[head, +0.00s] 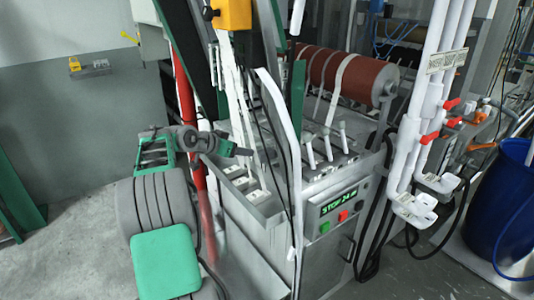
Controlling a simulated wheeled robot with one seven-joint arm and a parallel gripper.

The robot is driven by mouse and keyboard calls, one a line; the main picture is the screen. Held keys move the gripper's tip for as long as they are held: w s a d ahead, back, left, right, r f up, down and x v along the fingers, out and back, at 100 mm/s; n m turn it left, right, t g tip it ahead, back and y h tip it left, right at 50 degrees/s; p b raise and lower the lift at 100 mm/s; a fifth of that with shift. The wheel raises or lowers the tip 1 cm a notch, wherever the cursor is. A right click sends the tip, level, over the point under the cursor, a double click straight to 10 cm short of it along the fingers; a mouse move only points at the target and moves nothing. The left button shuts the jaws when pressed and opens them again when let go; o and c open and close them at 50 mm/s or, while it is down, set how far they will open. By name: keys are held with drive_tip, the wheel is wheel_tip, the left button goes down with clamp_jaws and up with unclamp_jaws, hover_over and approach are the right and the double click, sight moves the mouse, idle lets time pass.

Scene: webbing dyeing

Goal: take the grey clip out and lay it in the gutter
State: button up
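My gripper (243,152) is a small dark shape at the end of my green and grey arm, left of the machine and above a grey trough. It is too small to tell whether its fingers are open or shut, or whether anything is between them. The trough, which looks like the gutter (268,213), runs along the machine's left side. Small white pieces (257,196) sit in it. I cannot make out the grey clip; it may be hidden or too small. White webbing strands (230,85) run down toward the machine behind my gripper.
A red pipe (185,95) rises near my arm. White pipes (420,130) and a blue barrel (500,205) stand right.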

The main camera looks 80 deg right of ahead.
drive_tip(key=m+g, duration=0.1)
approach(268, 150)
drive_tip(key=d, duration=0.2)
drive_tip(key=p+x, duration=0.1)
drive_tip(key=x, duration=0.1)
drive_tip(key=p+x, duration=0.1)
drive_tip(key=x, duration=0.1)
drive_tip(key=p+x, duration=0.1)
drive_tip(key=x, duration=0.2)
drive_tip(key=shift+s+a+f, duration=0.25)
drive_tip(key=shift+s+a, duration=0.15)
drive_tip(key=shift+d+f, duration=0.2)
drive_tip(key=shift+d, duration=0.05)
drive_tip(key=shift+a, duration=0.1)
clamp_jaws()
